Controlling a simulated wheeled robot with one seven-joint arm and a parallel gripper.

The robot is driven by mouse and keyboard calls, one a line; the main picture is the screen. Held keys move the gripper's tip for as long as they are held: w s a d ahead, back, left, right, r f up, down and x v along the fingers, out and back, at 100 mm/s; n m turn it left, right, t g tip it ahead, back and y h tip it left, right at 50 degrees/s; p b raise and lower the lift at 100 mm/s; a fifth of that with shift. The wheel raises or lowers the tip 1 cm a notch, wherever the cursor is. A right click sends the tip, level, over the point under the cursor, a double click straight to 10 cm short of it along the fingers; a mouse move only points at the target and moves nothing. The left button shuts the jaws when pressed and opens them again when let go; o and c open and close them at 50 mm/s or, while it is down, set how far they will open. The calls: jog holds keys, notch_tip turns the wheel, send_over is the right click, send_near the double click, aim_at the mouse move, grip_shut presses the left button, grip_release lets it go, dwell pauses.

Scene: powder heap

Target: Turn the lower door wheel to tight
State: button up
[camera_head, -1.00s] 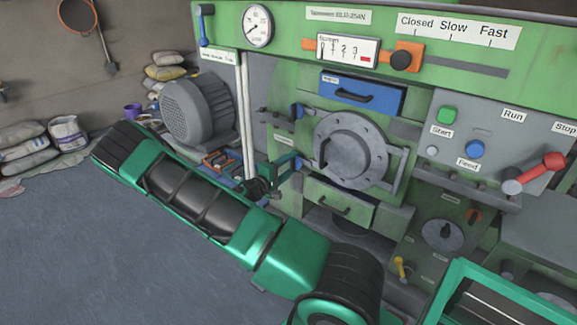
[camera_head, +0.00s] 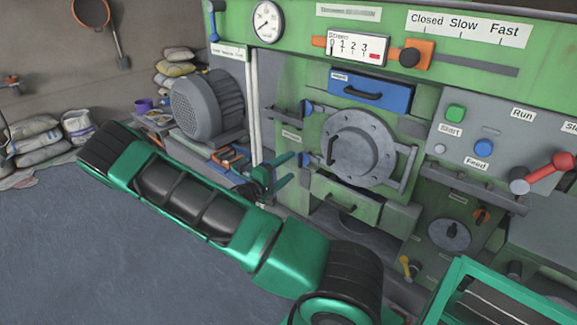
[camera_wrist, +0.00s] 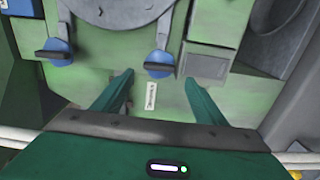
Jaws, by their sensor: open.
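The lower door wheel (camera_head: 304,159) is a small blue knob with a dark handle bar, at the left edge of the round grey door (camera_head: 352,146). In the wrist view the lower wheel (camera_wrist: 159,66) is on the right, its dark bar lying across the picture. The upper wheel (camera_head: 307,107) is above; it shows at left in the wrist view (camera_wrist: 58,52). My gripper (camera_head: 285,169) is open and empty, left of the lower wheel. In the wrist view its fingers (camera_wrist: 158,82) point toward the lower wheel, which lies just beyond and between the tips, apart from them.
A blue drawer (camera_head: 371,91) is above the door and a green drawer (camera_head: 345,199) below it. A grey motor (camera_head: 207,103) stands left of two white pipes (camera_head: 254,108). A grey handle frame sits at the door's right.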

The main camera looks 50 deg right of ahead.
jog(key=shift+a, duration=1.1)
jog(key=s+a+r+m+g+y, duration=0.25)
jog(key=s+m+g+y, duration=0.4)
jog(key=s, duration=0.65)
jog(key=s+a+r+t+y, duration=0.2)
jog(key=s+a+r+y, duration=0.4)
jog(key=a, duration=0.2)
jog(key=s+a+r+t+y, duration=0.3)
jog(key=s+a+r+y, duration=0.2)
jog(key=a, duration=0.4)
jog(key=shift+s+a+r+y, duration=0.3)
jog(key=shift+s+r, duration=0.25)
jog(key=shift+s, duration=0.65)
jog(key=shift+d+t, duration=0.1)
jog(key=shift+t, duration=0.15)
